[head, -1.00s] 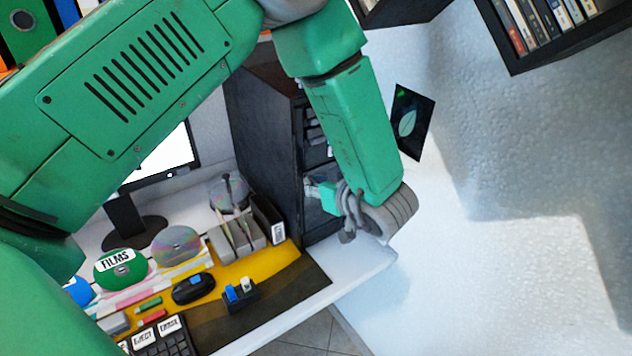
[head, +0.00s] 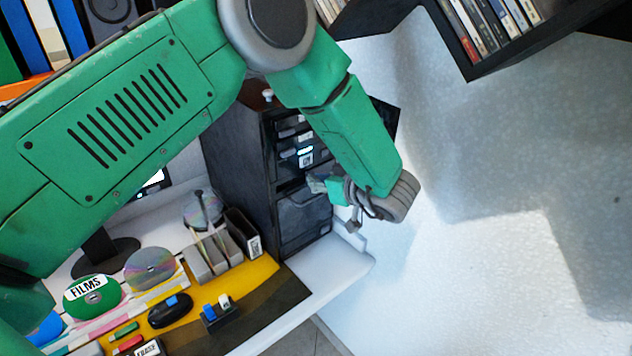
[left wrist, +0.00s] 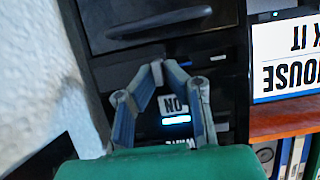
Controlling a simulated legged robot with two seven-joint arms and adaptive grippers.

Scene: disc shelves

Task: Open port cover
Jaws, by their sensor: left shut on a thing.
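The black disc unit (head: 240,170) stands at the right end of the desk. Its front carries slots, a lit cyan strip and a drawer (head: 304,215) below; the drawer also shows in the left wrist view (left wrist: 130,15). My left gripper (head: 318,185) is at this front, just above the drawer. In the left wrist view its fingertips (left wrist: 163,72) are close together against the dark panel between the drawer and the lit strip (left wrist: 176,120). They are shut on a small dark part there, apparently the port cover, mostly hidden by the fingers. My right gripper is out of view.
Discs (head: 150,268), a disc rack (head: 205,262) and small desk devices (head: 170,310) cover the desk left of the unit. A wall shelf (head: 480,60) hangs at upper right. The white desk corner (head: 340,262) is bare, and the wall at right is clear.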

